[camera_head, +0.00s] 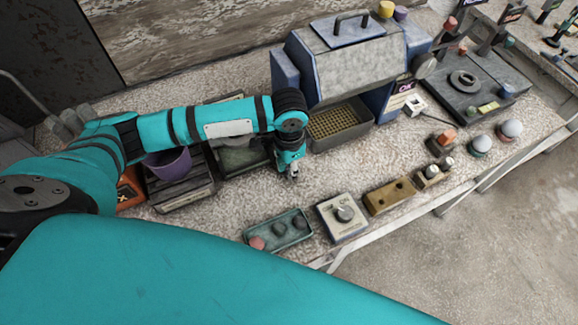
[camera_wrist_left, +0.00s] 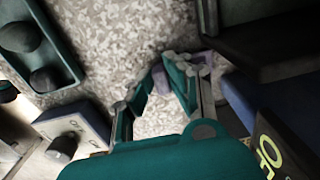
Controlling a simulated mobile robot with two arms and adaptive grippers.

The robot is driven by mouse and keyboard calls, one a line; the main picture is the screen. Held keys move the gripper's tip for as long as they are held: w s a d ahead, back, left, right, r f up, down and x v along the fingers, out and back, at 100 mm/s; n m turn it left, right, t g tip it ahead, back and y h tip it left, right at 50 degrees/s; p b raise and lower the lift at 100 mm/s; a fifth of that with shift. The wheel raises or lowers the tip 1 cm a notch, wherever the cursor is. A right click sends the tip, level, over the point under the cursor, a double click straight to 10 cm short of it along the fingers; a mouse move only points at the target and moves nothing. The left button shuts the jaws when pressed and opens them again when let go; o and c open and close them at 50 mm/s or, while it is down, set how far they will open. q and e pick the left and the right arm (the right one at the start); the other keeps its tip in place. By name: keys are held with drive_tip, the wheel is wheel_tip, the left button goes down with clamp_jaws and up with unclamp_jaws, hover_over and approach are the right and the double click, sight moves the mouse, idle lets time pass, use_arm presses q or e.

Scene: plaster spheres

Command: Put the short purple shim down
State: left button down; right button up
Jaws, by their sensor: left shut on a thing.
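My left gripper (camera_head: 292,174) hangs pointing down over the bare speckled bench top, in front of the blue-grey machine. In the left wrist view its fingers (camera_wrist_left: 160,78) are shut on a small, dull purple piece, the short purple shim (camera_wrist_left: 161,83). The shim shows between the fingertips against the bench top. Part of it is hidden by the fingers. I cannot tell whether it touches the bench. In the head view the shim is too small to make out. My right gripper is in neither view.
A green tray (camera_head: 262,243) with several balls and a white box with a knob (camera_head: 335,231) stand near the front edge. The blue-grey machine (camera_head: 346,65) with a mesh bin (camera_head: 338,122) is behind. A purple cup (camera_head: 168,166) is left. Bench around the gripper is clear.

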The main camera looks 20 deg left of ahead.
use_arm(q)
drive_tip(key=c, duration=1.3)
unclamp_jaws()
drive_tip(key=shift+f, duration=0.1)
drive_tip(key=shift+o, duration=0.2)
